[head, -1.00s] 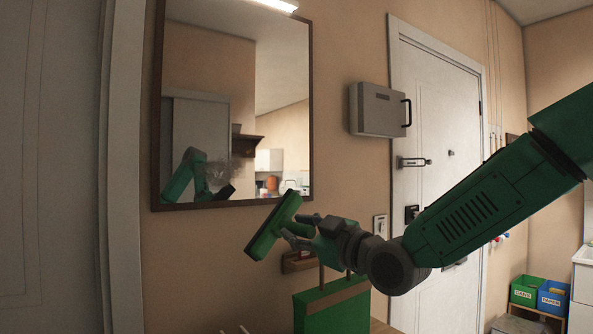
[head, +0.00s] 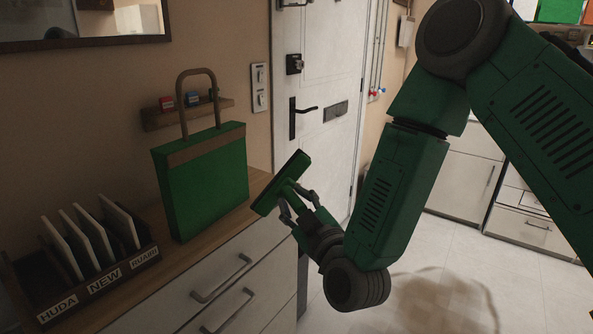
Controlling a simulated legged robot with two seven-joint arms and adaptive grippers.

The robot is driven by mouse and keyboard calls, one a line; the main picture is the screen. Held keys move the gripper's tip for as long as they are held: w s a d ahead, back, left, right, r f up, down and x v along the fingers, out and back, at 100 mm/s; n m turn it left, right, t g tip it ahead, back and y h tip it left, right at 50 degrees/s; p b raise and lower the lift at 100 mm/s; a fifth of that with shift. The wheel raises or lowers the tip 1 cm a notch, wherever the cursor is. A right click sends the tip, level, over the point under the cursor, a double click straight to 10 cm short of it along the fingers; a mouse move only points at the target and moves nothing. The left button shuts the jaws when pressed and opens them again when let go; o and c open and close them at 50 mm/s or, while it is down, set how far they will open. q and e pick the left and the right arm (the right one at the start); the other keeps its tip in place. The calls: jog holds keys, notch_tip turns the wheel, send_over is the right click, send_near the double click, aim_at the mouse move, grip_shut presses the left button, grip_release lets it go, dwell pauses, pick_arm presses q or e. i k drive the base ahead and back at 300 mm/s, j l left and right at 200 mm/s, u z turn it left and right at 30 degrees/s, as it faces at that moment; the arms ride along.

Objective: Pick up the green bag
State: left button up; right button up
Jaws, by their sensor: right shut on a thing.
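The green bag (head: 208,185) stands upright on top of the wooden cabinet, with a brown band along its upper edge and a tall brown loop handle (head: 180,90). My right gripper (head: 293,207) is to the right of the bag, apart from it. It is shut on a green bar-shaped tool (head: 285,181) with a flat head, perhaps a squeegee or brush. The fingers hide part of this tool. My left gripper is not in view.
A small wall shelf (head: 160,119) is behind the handle. The cabinet top (head: 178,257) has bare room in front. A white door (head: 330,75) is behind.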

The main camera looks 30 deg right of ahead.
aim_at(203, 176)
jog(key=i+l+z, duration=0.2)
jog(key=l+z, duration=0.2)
jog(key=i+l+z, duration=0.35)
jog(key=i+l+u, duration=0.15)
jog(key=u, duration=0.35)
jog(key=i+l+u, duration=0.15)
jog(key=l+u, duration=0.2)
jog(key=u, duration=0.15)
